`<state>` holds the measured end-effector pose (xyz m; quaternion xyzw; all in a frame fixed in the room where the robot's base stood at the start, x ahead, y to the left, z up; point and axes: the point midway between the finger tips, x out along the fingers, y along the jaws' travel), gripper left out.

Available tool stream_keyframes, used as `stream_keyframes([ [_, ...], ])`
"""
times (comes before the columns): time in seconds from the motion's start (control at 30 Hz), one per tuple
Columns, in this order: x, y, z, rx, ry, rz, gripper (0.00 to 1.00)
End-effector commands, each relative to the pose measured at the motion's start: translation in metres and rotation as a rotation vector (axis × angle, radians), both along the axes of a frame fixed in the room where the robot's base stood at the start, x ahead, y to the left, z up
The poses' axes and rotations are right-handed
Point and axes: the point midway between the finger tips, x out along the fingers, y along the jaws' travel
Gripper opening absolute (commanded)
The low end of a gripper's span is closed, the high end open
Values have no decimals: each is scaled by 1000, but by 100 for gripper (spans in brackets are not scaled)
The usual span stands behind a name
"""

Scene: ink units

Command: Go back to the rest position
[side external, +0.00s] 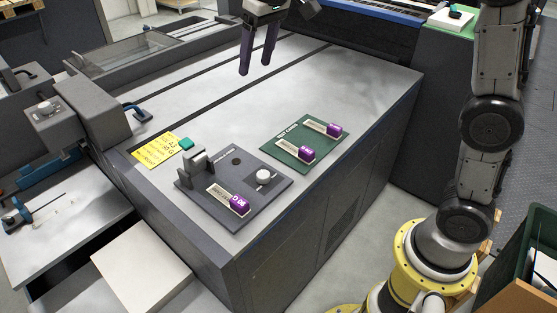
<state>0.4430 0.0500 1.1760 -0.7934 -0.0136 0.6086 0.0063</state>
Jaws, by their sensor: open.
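My gripper (257,72) is in the side external view at the top centre, above the back part of the grey bench top. Its two dark purple fingers point down with a gap between them, and nothing shows between them. A grey panel (258,210) lies near the bench's front edge. It carries a white knob (264,177), an upright grey block (196,162) and a pale strip with a purple block (240,204) at its end.
A yellow note (155,150) with handwriting and a teal block (186,144) lie left of the panel. Grey machinery (70,112) stands along the left side. A green bin (520,255) is at the lower right. The middle and back of the bench top (330,85) are clear.

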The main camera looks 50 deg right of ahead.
Motion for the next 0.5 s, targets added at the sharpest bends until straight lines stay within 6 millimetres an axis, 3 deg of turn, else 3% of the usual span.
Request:
stream_keyframes([
  [0.03,-22,-6,6,1,-18,-2,65],
  [0.27,-109,-27,5,-3,-87,-7,65],
  [0.5,-199,-42,-24,-11,-159,-13,65],
])
